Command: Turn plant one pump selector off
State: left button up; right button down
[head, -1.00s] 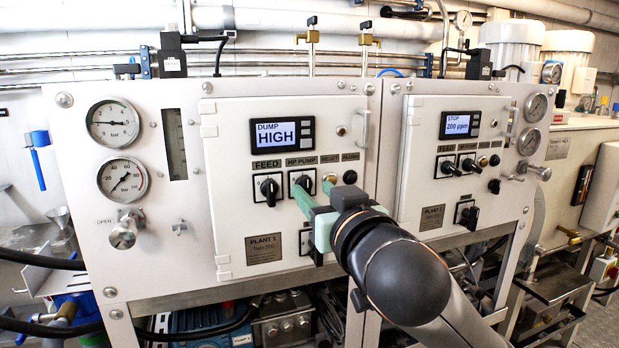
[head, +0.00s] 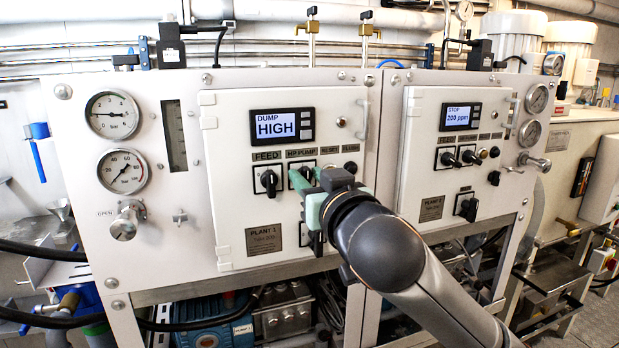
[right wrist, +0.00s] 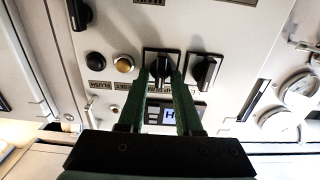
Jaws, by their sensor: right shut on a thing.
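The plant one panel (head: 230,220) fills the middle of the head view, with a "DUMP HIGH" display. Its pump selector, under the HP PUMP label (head: 301,152), is mostly hidden there by my right gripper (head: 303,178). In the right wrist view the selector (right wrist: 160,67) is a black knob on a square plate, between the two green fingers. My right gripper is shut on it, with the knob's grip lying along the fingers. The feed selector (head: 268,182) is beside it, apart from the fingers. My left gripper is not in view.
The plant two panel (head: 425,180) stands to the right. Gauges (head: 123,171) and a valve knob (head: 128,220) are at left.

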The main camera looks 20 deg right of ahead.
dwell(0.4)
jog(key=n+p, duration=0.1)
jog(key=n, duration=0.1)
jog(key=n+p, duration=0.1)
jog(key=p, duration=0.1)
jog(key=shift+a+r+n, duration=0.1)
jog(key=shift+r+n, duration=0.1)
jog(key=shift+n, duration=0.2)
jog(key=n+p, duration=0.2)
jog(key=shift+a+n, duration=0.1)
jog(key=shift+n, duration=0.3)
jog(key=n+p, duration=0.3)
jog(key=shift+f, duration=0.15)
jog(key=shift+a+f+n+p, duration=0.15)
jog(key=shift+n+p, duration=0.55)
jog(key=shift+n, duration=0.5)
jog(key=c, duration=0.9)
grip_release()
